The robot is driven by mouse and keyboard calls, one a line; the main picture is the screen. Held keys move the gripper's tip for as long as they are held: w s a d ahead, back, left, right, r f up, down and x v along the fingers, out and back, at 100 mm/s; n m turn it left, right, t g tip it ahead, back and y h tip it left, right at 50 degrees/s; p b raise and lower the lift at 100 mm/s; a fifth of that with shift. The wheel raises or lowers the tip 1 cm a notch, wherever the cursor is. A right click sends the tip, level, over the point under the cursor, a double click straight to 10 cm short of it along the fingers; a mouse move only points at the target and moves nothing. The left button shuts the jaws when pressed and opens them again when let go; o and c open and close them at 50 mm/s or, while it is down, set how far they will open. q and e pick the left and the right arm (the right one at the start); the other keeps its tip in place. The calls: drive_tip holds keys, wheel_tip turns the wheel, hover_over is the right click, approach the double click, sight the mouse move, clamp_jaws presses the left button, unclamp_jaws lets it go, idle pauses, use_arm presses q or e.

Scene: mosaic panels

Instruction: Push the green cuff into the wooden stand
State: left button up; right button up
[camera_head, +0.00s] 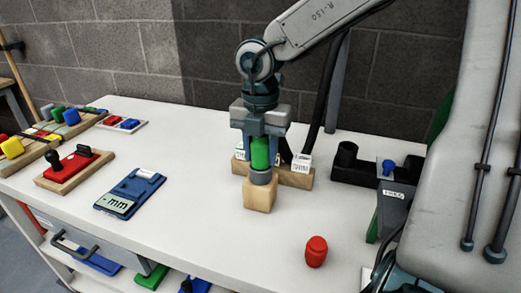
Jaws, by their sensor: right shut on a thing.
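The green cuff (260,153) is upright between the fingers of my right gripper (260,148), which comes down from above and is shut on it. Right under the cuff is a grey collar on top of the wooden stand (260,196), a pale block on the white table. The cuff is lined up over the stand. I cannot tell how far, if at all, its lower end sits inside the collar. My left gripper is not in view.
A red cylinder (316,251) stands at the front right. A wooden rack with white labels (301,164) is close behind the stand. A blue caliper-like device (131,193) and a red tool board (74,168) lie left. Black holders (347,158) are right. The front middle table is clear.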

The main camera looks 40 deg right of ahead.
drive_tip(key=shift+f, duration=0.3)
drive_tip(key=o, duration=1.4)
drive_tip(key=shift+c, duration=0.2)
drive_tip(key=shift+r, duration=0.2)
wheel_tip(320, 180, up, 11)
drive_tip(key=p, duration=1)
drive_tip(key=shift+f+p, duration=0.2)
drive_tip(key=shift+p, duration=0.1)
